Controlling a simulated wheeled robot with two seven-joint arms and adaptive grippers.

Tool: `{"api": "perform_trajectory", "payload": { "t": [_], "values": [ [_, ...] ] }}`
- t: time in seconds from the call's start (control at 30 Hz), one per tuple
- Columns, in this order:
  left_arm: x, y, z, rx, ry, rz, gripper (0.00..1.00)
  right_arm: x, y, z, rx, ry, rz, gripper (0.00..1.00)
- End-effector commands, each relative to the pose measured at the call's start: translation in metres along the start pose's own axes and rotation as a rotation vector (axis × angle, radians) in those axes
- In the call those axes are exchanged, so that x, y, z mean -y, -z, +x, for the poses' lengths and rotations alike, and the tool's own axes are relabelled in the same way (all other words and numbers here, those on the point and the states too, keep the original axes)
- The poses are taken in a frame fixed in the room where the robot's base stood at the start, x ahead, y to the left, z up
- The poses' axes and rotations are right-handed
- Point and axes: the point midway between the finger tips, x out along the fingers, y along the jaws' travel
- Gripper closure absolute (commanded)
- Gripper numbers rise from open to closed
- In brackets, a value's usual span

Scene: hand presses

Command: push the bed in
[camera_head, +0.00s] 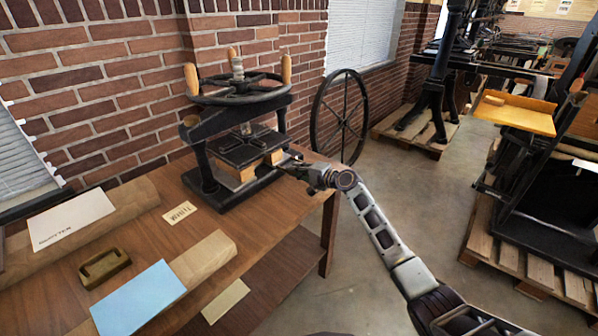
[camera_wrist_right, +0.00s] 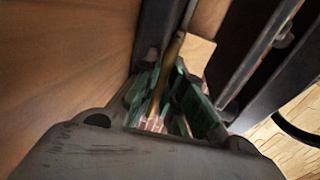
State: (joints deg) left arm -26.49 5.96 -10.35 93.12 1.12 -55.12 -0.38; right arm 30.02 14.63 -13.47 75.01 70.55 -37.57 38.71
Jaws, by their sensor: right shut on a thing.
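A black hand press (camera_head: 205,175) with a large horizontal handwheel (camera_head: 240,90) stands on the wooden table against the brick wall. Under its dark platen (camera_head: 245,148) sits the bed, with light wooden blocks (camera_head: 237,176) showing at its front and right. My right gripper (camera_head: 292,163) is at the right side of the press, at bed height. In the right wrist view its green-padded fingers (camera_wrist_right: 165,100) are shut on a thin brass-coloured bar (camera_wrist_right: 170,62) by the bed. The fingertips are small and partly hidden in the head view. My left gripper is out of view.
The table (camera_head: 150,235) holds a card reading "WHIT" (camera_head: 180,212), a brass-coloured block (camera_head: 104,268), a blue sheet (camera_head: 138,300) and brown paper rolls (camera_head: 205,258). A spoked wheel (camera_head: 340,115) stands behind the table's right end. Open floor lies right of the table.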

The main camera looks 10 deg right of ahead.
Motion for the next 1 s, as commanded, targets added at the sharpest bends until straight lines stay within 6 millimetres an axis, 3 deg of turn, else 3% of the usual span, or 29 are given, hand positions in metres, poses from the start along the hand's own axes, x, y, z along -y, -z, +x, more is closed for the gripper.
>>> {"api": "perform_trajectory", "payload": {
  "t": [0.07,0.1,0.23,0.67,1.0],
  "values": [
    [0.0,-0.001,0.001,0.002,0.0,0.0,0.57,0.0,-0.003,0.002,0.003,0.0,-0.003,1.0],
    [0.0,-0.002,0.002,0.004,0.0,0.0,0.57,0.0,-0.003,0.002,0.003,0.0,-0.003,0.85],
    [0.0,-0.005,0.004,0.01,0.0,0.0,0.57,0.001,-0.003,0.002,0.003,0.001,-0.002,0.69],
    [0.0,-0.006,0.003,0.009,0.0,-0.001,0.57,0.001,-0.001,-0.001,0.001,0.002,0.0,0.68],
    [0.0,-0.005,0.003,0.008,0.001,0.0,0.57,0.0,0.0,-0.02,0.0,0.002,-0.001,0.68]
  ]
}}
